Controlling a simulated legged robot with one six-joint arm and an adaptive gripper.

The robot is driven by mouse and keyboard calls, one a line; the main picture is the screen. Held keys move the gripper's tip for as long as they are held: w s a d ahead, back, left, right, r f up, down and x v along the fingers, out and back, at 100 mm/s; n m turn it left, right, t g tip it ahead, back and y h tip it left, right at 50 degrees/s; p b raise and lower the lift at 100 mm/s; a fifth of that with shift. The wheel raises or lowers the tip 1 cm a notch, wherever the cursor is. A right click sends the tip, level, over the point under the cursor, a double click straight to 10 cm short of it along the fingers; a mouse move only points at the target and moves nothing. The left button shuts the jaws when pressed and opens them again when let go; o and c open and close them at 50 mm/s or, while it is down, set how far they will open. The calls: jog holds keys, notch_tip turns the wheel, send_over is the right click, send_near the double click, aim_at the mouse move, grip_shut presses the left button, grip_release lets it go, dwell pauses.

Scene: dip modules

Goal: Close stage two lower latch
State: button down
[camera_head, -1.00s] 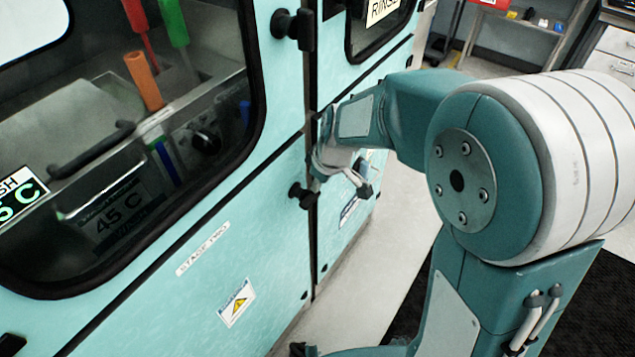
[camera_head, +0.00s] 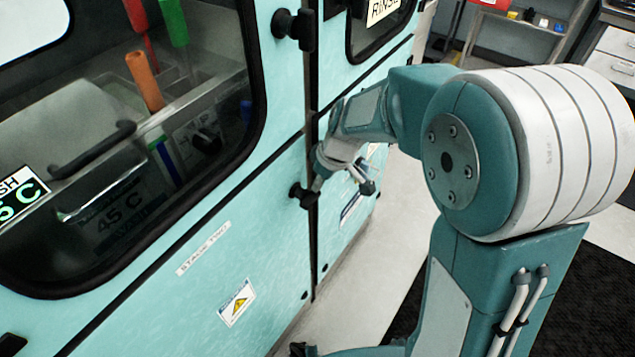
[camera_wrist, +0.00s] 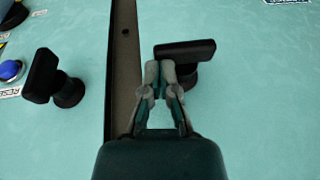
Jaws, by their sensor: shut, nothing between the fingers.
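The stage two lower latch, a black knob with a short bar (camera_head: 301,196), sits on the teal panel beside the vertical seam, below the window. My gripper (camera_head: 316,184) is close beside it at the seam. In the wrist view, my gripper (camera_wrist: 160,72) is shut and empty, its fingertips at the seam-side end and lower edge of a black latch bar (camera_wrist: 186,50). That bar lies nearly level, its end toward the seam. I cannot tell whether the fingertips touch it. The knob behind is partly hidden by the fingers.
An upper black latch (camera_head: 293,26) sits higher beside the seam. In the wrist view, another black latch (camera_wrist: 52,78) stands across the dark seam (camera_wrist: 124,65), near a blue button (camera_wrist: 11,70). A stage two label (camera_head: 203,248) and warning sticker (camera_head: 237,302) are on the panel. Floor (camera_head: 385,270) shows at right.

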aim_at(321, 195)
jog(key=shift+f, duration=0.1)
jog(key=shift+w+d+f+m+g+y, duration=0.1)
jog(key=shift+w+f+m+g+y, duration=0.1)
jog(key=shift+f+g+y, duration=0.6)
jog(key=shift+w+d+f+m+g+y, duration=0.1)
jog(key=shift+d+f+m+g+y, duration=0.1)
jog(key=shift+f+g+y, duration=0.6)
jog(key=shift+w+d+f+m+g+y, duration=0.15)
jog(key=shift+f+g+y, duration=0.25)
jog(key=shift+g+y, duration=0.7)
jog(key=shift+s+a+f, duration=0.15)
jog(key=shift+a+f, duration=0.05)
jog(key=shift+f, duration=0.15)
jog(key=shift+s+a+f, duration=0.1)
jog(key=shift+s+f, duration=0.05)
jog(key=shift+f, duration=0.05)
